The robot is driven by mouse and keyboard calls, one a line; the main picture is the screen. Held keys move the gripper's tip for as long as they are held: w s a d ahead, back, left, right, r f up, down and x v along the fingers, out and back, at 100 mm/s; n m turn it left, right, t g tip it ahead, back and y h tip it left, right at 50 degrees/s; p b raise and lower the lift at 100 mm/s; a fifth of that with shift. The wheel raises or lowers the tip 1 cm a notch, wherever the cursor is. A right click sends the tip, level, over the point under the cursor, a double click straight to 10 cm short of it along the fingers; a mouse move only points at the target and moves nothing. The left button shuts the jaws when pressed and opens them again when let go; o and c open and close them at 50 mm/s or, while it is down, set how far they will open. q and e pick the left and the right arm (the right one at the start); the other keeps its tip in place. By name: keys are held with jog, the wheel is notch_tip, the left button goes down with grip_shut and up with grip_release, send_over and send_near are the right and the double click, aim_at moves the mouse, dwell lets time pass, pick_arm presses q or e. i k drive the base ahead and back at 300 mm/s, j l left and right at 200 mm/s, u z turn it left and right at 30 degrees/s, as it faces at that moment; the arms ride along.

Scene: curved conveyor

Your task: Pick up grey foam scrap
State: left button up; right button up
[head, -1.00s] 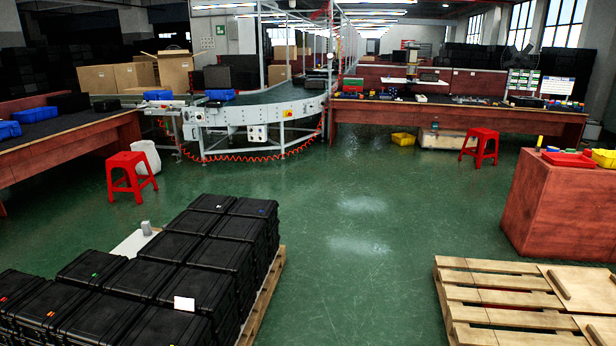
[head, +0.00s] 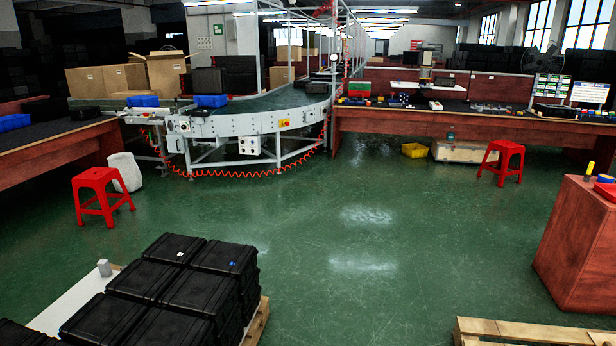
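A small light-grey block (head: 104,268) stands upright on a white board (head: 72,304) beside the black cases at the lower left. It is the only small grey piece that I can make out there; I cannot tell for sure that it is foam. Neither of my grippers shows in the head view, and nothing is seen touching the block.
Stacked black cases (head: 175,285) on a wooden pallet (head: 258,322) fill the lower left. A red stool (head: 100,190) and a curved conveyor (head: 250,122) stand beyond. Another pallet (head: 530,333) and a wooden cabinet (head: 580,240) are at right. Green floor between is clear.

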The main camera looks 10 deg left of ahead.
aim_at(104, 267)
jog(key=i+l, duration=0.1)
jog(key=i, duration=3.3)
jog(key=i+j+u, duration=0.1)
jog(key=i+u, duration=0.35)
jog(key=i+l+u, duration=0.1)
jog(key=i+u, duration=0.35)
jog(key=i+l+u, duration=0.25)
jog(key=i+u, duration=0.4)
jog(key=u, duration=0.25)
jog(key=i+u, duration=0.2)
jog(key=u, duration=0.3)
jog(key=i+u, duration=0.2)
jog(key=u, duration=0.25)
jog(key=i+l+u, duration=0.15)
jog(key=u, duration=0.3)
jog(key=i+l+u, duration=0.3)
jog(key=i+l, duration=0.1)
jog(key=l, duration=0.45)
jog(key=i+l, duration=0.1)
jog(key=l, duration=0.45)
